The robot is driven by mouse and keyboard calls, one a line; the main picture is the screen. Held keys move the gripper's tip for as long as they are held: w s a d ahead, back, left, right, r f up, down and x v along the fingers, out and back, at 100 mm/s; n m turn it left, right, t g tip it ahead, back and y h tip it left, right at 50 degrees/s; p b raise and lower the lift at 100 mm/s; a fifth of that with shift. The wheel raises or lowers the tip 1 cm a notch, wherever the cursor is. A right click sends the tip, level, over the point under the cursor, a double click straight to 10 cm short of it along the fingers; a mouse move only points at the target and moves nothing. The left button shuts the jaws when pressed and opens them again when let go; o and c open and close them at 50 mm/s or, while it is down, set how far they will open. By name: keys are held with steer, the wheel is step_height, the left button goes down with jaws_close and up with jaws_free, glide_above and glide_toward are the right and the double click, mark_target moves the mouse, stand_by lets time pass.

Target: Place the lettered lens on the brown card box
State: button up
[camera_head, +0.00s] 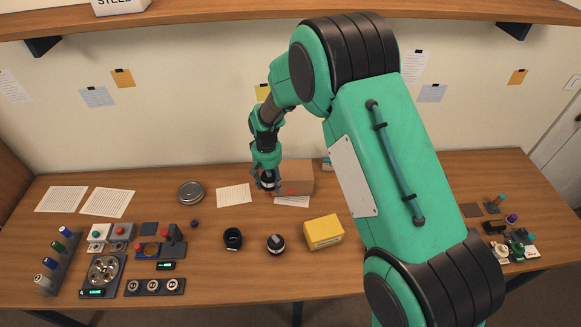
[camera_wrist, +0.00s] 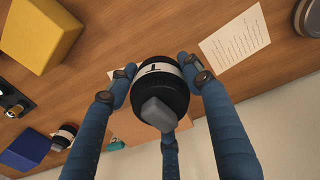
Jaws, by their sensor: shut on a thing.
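The lettered lens (camera_wrist: 152,72) is a black barrel with a white band bearing a dark letter, in the middle of the wrist view. My gripper (camera_head: 267,183) has its blue fingers closed around it; in the head view the lens (camera_head: 268,180) shows only partly between them. The brown card box (camera_head: 298,176) stands at the back of the table, just right of the lens in the head view. In the wrist view the box (camera_wrist: 131,126) lies partly hidden behind the lens and fingers. I cannot tell whether the lens touches the box.
A yellow box (camera_head: 324,233), a dark ring (camera_head: 232,239) and another black lens (camera_head: 276,244) stand in front. A round tin (camera_head: 190,192) and a paper sheet (camera_head: 234,195) lie left. Racks and trays of parts fill the left front; small parts stand far right.

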steer(key=s+d+r+m+p, duration=0.1)
steer(key=d, duration=0.3)
steer(key=s+d+r+p, duration=0.1)
steer(key=s+d, duration=0.1)
steer(key=d, duration=0.2)
steer(key=s+d+r+m+p, duration=0.1)
steer(key=s+d, duration=0.1)
steer(key=d, duration=0.2)
steer(key=shift+s+m, duration=0.15)
steer(key=shift+m, duration=0.15)
glide_above(291, 170)
steer(key=shift+f, duration=0.75)
steer(key=shift+f, duration=1.8)
steer(key=shift+d+f, duration=0.1)
steer(key=shift+f, duration=0.3)
